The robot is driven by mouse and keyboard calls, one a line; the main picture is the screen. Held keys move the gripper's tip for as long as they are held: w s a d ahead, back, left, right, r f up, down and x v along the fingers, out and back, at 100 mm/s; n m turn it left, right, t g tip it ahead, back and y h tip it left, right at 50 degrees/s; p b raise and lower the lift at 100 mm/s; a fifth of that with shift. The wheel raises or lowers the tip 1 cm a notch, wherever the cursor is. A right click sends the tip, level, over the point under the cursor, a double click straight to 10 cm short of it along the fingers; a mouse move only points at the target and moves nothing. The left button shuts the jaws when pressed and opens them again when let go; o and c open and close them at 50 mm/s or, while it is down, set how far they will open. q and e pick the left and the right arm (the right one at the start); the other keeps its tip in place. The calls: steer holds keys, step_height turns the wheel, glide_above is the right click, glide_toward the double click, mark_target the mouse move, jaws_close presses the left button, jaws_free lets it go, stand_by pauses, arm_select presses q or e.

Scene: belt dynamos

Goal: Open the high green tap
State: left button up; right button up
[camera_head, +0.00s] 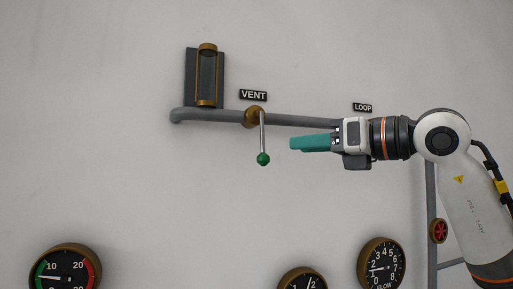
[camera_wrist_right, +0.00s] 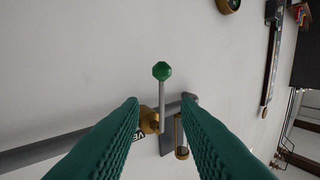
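The high green tap is a brass valve (camera_head: 253,117) on the grey pipe under the VENT label. Its thin metal lever hangs almost straight down and ends in a green knob (camera_head: 263,158). My right gripper (camera_head: 293,143), with teal fingers, is just right of the lever, pointing left and apart from it. In the right wrist view my right gripper (camera_wrist_right: 159,101) is open and empty. The green knob (camera_wrist_right: 162,71) and lever show in the gap between the fingers, beyond the tips. My left gripper is not in view.
A brass-framed sight glass (camera_head: 207,77) stands above the pipe's left end. The LOOP label (camera_head: 362,107) is above my right wrist, which hides the pipe there. A red handwheel (camera_head: 438,231) is at lower right. Round gauges (camera_head: 381,264) line the bottom. The wall left of the lever is clear.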

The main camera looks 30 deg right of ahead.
mark_target(263, 137)
steer(key=p+x, duration=0.3)
steer(key=x, duration=0.7)
steer(key=shift+w+a+p, duration=0.2)
steer(key=shift+w+p, duration=0.1)
steer(key=shift+p, duration=0.05)
steer(key=shift+w+a+f, duration=0.1)
steer(key=shift+w+a, duration=0.1)
steer(key=shift+w, duration=0.4)
jaws_close()
